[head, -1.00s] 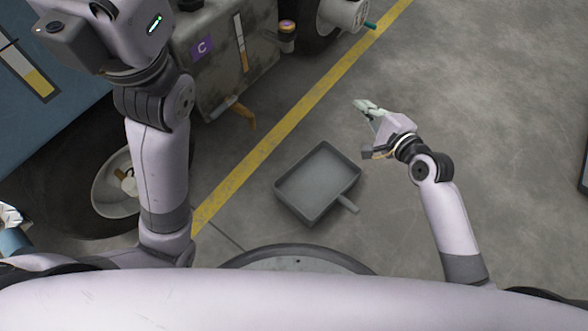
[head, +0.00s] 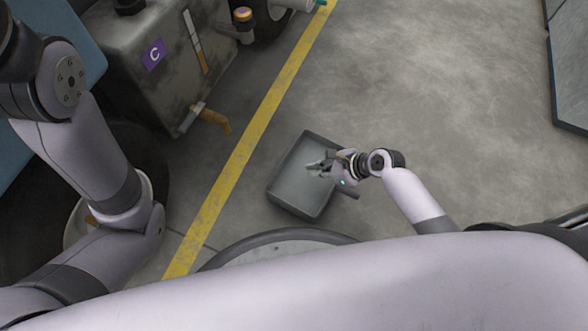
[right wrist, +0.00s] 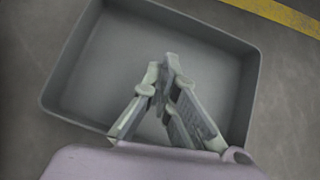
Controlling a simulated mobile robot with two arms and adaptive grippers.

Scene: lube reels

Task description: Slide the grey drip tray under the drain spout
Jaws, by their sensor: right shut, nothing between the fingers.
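The grey drip tray (head: 290,190) lies on the concrete floor, right of the yellow line, and it is empty. It also shows in the right wrist view (right wrist: 100,75). The tray is apart from the spout. My right gripper (head: 312,167) is shut and empty, over the tray's open top. In the right wrist view its fingertips (right wrist: 168,62) meet above the tray's floor; contact cannot be told. My left gripper is out of view.
The yellow floor line (head: 255,135) runs between tank and tray. A large wheel stands under my left arm at lower left. A grey panel (head: 570,70) stands at the far right. The floor right of the tray is clear.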

